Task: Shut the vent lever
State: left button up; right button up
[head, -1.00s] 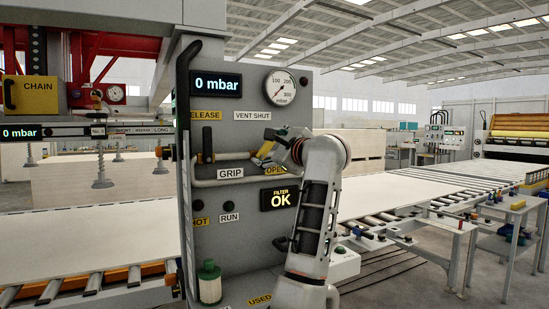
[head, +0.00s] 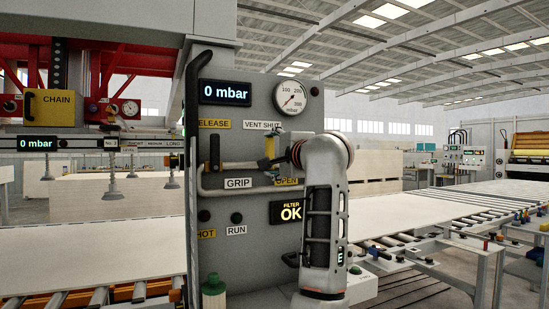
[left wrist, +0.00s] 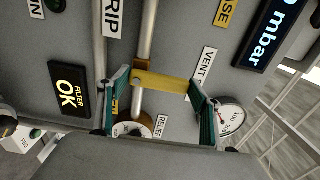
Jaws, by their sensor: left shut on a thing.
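The vent lever (head: 269,147) is a yellow handle on a pipe on the grey panel. In the head view it stands about upright, below the VENT SHUT label (head: 262,126) and above the OPEN label (head: 287,181). My left gripper (head: 274,156) is at the lever, its fingers partly hidden by its own wrist. In the left wrist view the yellow vent lever (left wrist: 163,83) spans between the teal fingers of my left gripper (left wrist: 161,98), which is shut on it. My right gripper is not in view.
The panel carries a 0 mbar display (head: 225,92), a round gauge (head: 290,98), a FILTER OK display (head: 286,212) and a GRIP pipe handle (head: 225,193). A roller conveyor with a pale board (head: 440,210) runs to the right. Suction cups (head: 113,190) hang at left.

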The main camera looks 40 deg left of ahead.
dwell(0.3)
pick_arm(q)
jog(key=o, duration=1.6)
jog(key=shift+s, duration=0.1)
jog(key=v, duration=1.2)
